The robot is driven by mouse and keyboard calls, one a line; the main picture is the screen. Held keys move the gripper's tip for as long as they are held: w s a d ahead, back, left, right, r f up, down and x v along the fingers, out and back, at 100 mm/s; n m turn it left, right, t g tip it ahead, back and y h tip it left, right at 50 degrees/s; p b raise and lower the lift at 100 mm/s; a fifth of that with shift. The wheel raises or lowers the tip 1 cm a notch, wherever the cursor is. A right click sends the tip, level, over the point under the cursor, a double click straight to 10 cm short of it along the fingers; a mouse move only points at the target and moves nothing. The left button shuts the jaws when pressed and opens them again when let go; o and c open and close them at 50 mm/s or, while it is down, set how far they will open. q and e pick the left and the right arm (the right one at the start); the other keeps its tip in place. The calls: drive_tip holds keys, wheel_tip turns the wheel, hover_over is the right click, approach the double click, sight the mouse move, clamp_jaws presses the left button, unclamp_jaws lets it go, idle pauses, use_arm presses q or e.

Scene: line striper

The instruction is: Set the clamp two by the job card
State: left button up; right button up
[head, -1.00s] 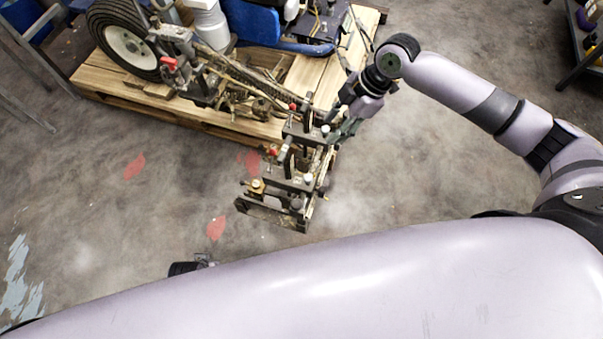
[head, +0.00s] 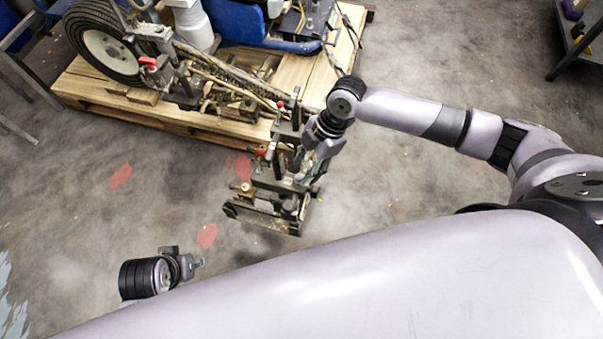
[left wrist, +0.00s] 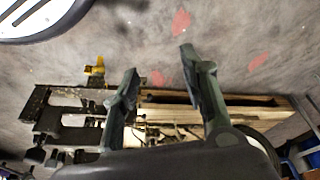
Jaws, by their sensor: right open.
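A dark metal clamp frame (head: 268,215) juts out from the striper, with a red-tipped handle (head: 262,151) and a brass knob (head: 246,187). The frame also shows at the left of the left wrist view (left wrist: 45,115), with the yellow knob (left wrist: 95,70). I cannot tell which clamp is number two, and I recognise no job card. My right gripper (head: 313,165) is open at the frame's right side, overlapping it in view; contact is unclear. My left gripper (head: 200,263) is low left of the frame, apart from it; in the left wrist view its fingers (left wrist: 163,75) are spread and empty.
The striper, with a big wheel (head: 105,45) and another red handle (head: 149,62), stands on a wooden pallet (head: 150,115). Red patches (head: 120,176) mark the concrete floor. A metal shelf (head: 580,45) stands at the far right. Floor between my left gripper and the frame is clear.

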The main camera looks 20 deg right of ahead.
sight(300, 177)
use_arm(q)
drive_tip(key=shift+v, duration=1.45)
use_arm(e)
drive_tip(key=shift+x, duration=1.7)
use_arm(q)
drive_tip(key=shift+w+a, duration=0.1)
drive_tip(key=shift+w, duration=0.1)
use_arm(e)
drive_tip(key=shift+c, duration=0.5)
clamp_jaws()
